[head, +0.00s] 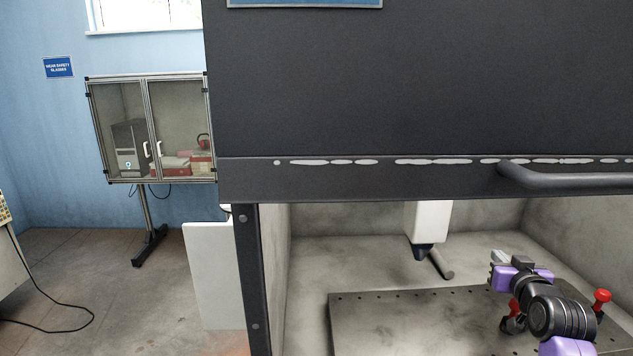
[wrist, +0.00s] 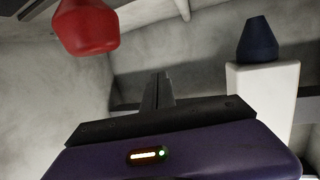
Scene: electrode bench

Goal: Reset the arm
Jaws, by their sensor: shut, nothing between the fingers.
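My gripper (head: 499,259) is inside the enclosure at the lower right of the head view, above the dark perforated plate (head: 400,320). Its fingers are small and partly hidden there by my own arm. In the wrist view, the dark fingers of my gripper (wrist: 159,92) stand together beyond the purple hand, shut with nothing between them. My arm reaches in from the lower right corner of the head view.
A white unit with a dark tip (head: 428,222) hangs at the back; it also shows inverted in the wrist view (wrist: 262,95). A red knob (head: 601,296) stands beside my arm. A red part (wrist: 86,26) is close in the wrist view. The dark hood (head: 400,80) overhangs the opening.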

